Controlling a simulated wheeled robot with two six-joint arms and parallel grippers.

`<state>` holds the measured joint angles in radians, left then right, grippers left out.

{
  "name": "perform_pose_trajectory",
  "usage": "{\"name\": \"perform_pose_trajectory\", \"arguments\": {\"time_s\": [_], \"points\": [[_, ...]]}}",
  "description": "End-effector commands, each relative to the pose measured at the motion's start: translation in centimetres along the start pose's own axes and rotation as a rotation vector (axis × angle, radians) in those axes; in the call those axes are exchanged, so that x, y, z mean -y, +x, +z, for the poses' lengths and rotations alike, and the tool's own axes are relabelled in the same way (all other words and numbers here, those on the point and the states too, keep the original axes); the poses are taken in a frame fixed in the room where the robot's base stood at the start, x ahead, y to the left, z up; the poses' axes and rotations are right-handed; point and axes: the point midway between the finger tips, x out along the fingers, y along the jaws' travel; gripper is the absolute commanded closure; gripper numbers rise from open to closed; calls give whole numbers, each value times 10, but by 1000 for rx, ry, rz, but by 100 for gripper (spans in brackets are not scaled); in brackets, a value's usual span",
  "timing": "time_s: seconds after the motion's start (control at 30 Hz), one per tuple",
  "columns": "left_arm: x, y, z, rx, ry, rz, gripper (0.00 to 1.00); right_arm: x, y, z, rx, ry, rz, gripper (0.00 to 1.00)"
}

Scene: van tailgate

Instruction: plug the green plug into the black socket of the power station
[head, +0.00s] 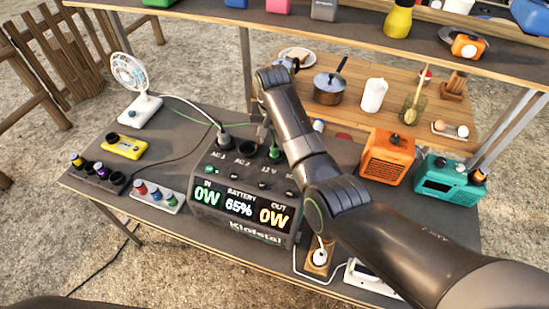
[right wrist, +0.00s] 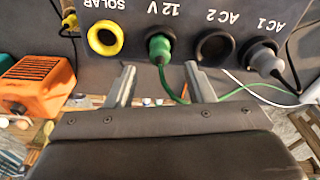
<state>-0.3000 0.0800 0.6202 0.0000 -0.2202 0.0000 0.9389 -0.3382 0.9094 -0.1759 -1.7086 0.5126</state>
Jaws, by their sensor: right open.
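The power station (head: 262,228) stands on the grey table, its screen reading 65%. The green plug (right wrist: 158,46) sits at the 12 V socket, with a green cord running from it; it also shows in the head view (head: 275,154). The black socket (right wrist: 214,47), labelled AC 2, is empty. A grey plug (right wrist: 263,60) is in AC 1. My right gripper (right wrist: 160,66) is open and empty, its fingertips spread to either side of the green plug in the picture, seemingly just short of it. In the head view my right arm partly hides the station's right side. My left gripper is not in view.
A white fan (head: 135,85), a yellow meter (head: 123,147) and small bottles stand left of the station. An orange heater (head: 388,157) and a teal radio (head: 449,182) stand right. A shelf (head: 345,38) crosses above the back. A yellow socket (right wrist: 104,37) sits beside 12 V.

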Motion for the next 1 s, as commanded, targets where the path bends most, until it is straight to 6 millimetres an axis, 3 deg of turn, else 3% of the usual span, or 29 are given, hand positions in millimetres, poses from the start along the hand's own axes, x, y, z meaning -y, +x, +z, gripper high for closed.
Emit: {"name": "perform_pose_trajectory", "arguments": {"time_s": [0.27, 0.43, 0.7, 1.0], "points": [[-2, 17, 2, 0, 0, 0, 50, 0, -67, -1, -7, -1, -2, 52], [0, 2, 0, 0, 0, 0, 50, 0, -111, 0, 0, -1, 0, 52], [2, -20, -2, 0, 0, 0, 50, 0, -127, 0, 1, 0, 1, 52], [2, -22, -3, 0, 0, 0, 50, 0, -128, 0, 0, -1, 0, 52]]}}
